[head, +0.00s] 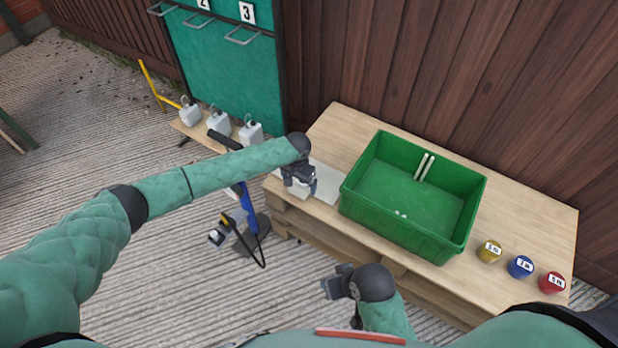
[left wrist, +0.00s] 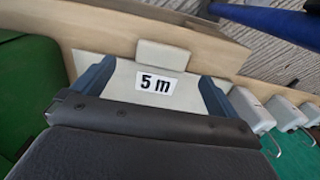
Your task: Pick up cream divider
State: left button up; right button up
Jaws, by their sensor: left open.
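The cream divider (left wrist: 125,80) is a pale plate with a black-on-white "5 m" label, and a small cream block (left wrist: 162,55) shows at its far edge. In the left wrist view it lies between the two blue-grey fingers of my left gripper (left wrist: 155,88), which is open; I cannot tell whether they touch it. In the head view my left gripper (head: 298,182) points down at the table's left end, over a pale plate (head: 326,184) that it partly hides. My right gripper (head: 338,284) is in front of the table, away from the divider; its jaw state is unclear.
A green crate (head: 462,215) stands on the wooden table (head: 345,122), with pale slats (head: 424,167) inside. Yellow, blue and red labelled pots (head: 520,266) stand at the right. White jugs (head: 219,124) and a blue post (head: 249,210) are left of the table.

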aim_at(298, 190)
pick_arm(q)
jog(key=shift+a+f, duration=0.15)
jog(key=shift+f, duration=2.15)
jog(key=shift+w, duration=0.1)
jog(key=c, duration=1.1)
